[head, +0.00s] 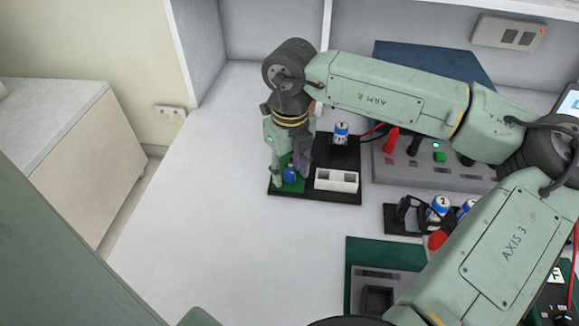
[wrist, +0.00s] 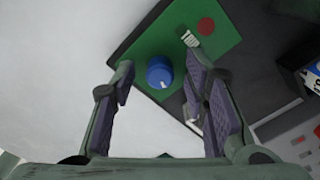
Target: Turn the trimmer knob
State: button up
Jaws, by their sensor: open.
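The trimmer knob is a small blue knob (head: 290,174) on a green board (head: 297,187) at the left end of a black base plate in the head view. In the wrist view the blue knob (wrist: 159,72) has a pale mark on its top and lies between and ahead of the two fingers. My gripper (head: 288,172) points down over the board. In the wrist view my gripper (wrist: 160,80) is open, with one finger at each side of the knob. I see a gap on both sides; whether the fingertips reach knob height I cannot tell.
The black plate (head: 315,197) also carries a white block (head: 337,180) and a blue-white cylinder (head: 341,134). A red round part (wrist: 206,26) sits on the board. A grey box (head: 430,170) with plugs stands right. The white table (head: 180,230) is clear at left.

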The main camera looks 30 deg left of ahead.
jog(key=shift+c, duration=0.5)
grip_shut()
jog(key=shift+f+n+b, duration=0.3)
jog(key=shift+n+b, duration=0.3)
jog(key=shift+b, duration=0.6)
jog(key=shift+r+n+b, duration=0.3)
jog(key=shift+n+b, duration=0.1)
jog(key=shift+n, duration=0.2)
jog(key=shift+o, duration=0.5)
grip_release()
